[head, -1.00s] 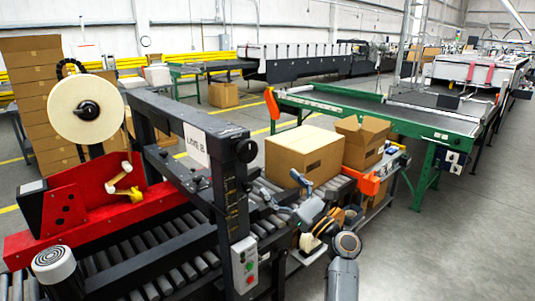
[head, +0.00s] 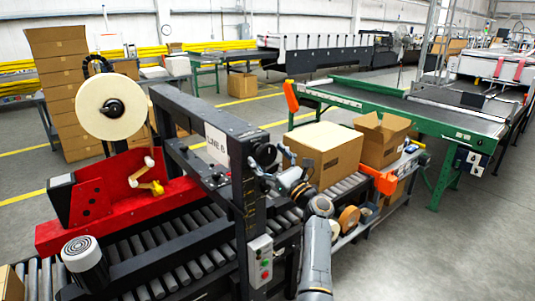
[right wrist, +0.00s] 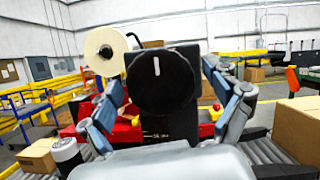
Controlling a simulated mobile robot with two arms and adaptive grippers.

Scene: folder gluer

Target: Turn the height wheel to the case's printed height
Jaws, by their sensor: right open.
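The height wheel (head: 265,153) is a black knob on top of the case sealer's near post. In the right wrist view the wheel (right wrist: 160,80) faces me, with a white mark pointing straight up. My right gripper (right wrist: 163,92) is open, with one finger on each side of the wheel; I cannot tell whether they touch it. In the head view my right gripper (head: 274,168) is right at the wheel. The closed cardboard case (head: 307,153) sits on the rollers; its print is too small to read. The post's height scale (head: 250,200) is unreadable too. My left gripper is not in view.
A red tape head with a white tape roll (head: 111,106) is at the left. A control box with buttons (head: 260,262) hangs on the near post. An open carton (head: 381,140) stands behind the case. Tape rolls (head: 349,218) lie on a low shelf. Floor at right is clear.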

